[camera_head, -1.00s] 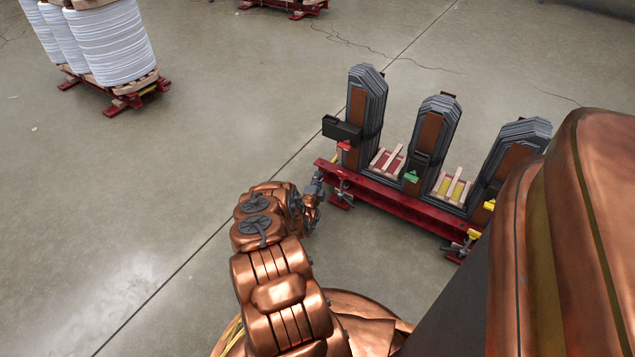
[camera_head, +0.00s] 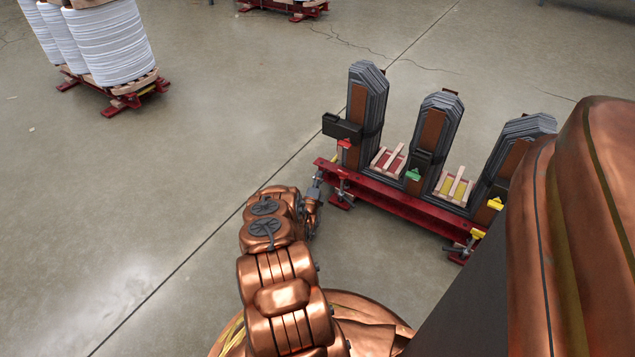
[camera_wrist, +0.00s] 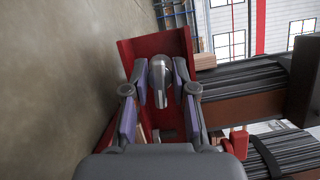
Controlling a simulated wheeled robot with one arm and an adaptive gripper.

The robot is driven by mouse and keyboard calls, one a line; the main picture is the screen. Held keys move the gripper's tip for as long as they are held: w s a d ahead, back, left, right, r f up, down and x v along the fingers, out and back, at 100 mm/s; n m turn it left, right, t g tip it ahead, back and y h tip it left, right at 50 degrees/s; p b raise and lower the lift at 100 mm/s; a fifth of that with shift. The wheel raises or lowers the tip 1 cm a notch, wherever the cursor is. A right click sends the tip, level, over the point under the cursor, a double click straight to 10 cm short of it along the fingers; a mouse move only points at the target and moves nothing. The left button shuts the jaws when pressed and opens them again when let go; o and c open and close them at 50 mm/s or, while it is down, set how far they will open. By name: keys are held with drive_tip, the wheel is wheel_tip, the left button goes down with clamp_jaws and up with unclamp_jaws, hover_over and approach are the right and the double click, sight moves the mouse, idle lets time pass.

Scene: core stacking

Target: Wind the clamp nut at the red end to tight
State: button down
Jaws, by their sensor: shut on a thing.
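The clamp nut (camera_wrist: 159,69), a rounded grey metal piece, sits at the red end of the frame in the wrist view. My gripper (camera_wrist: 162,80) has one finger on each side of it and is shut on it. In the head view my gripper (camera_head: 316,191) is at the left end of the red base beam (camera_head: 395,203), beside the clamp with the red block (camera_head: 342,173). The nut is too small there to make out, and its tightness cannot be told.
Three grey laminated core legs (camera_head: 370,85) stand on the beam, with red, green and yellow (camera_head: 495,203) markers. A yellow clamp (camera_head: 477,233) is at the right end. White coils (camera_head: 112,45) stand far left.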

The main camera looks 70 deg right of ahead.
drive_tip(key=shift+f, duration=0.1)
drive_tip(key=shift+f+m+b, duration=0.1)
drive_tip(key=shift+m+b, duration=0.4)
drive_tip(key=m+h+b, duration=0.1)
drive_tip(key=m, duration=0.1)
drive_tip(key=shift+m+g+b, duration=0.3)
drive_tip(key=shift+s+m+h, duration=0.1)
drive_tip(key=shift+m+h, duration=0.2)
drive_tip(key=shift+m, duration=0.5)
drive_tip(key=shift+r, duration=0.2)
drive_tip(key=c, duration=0.9)
unclamp_jaws()
drive_tip(key=shift+o, duration=0.2)
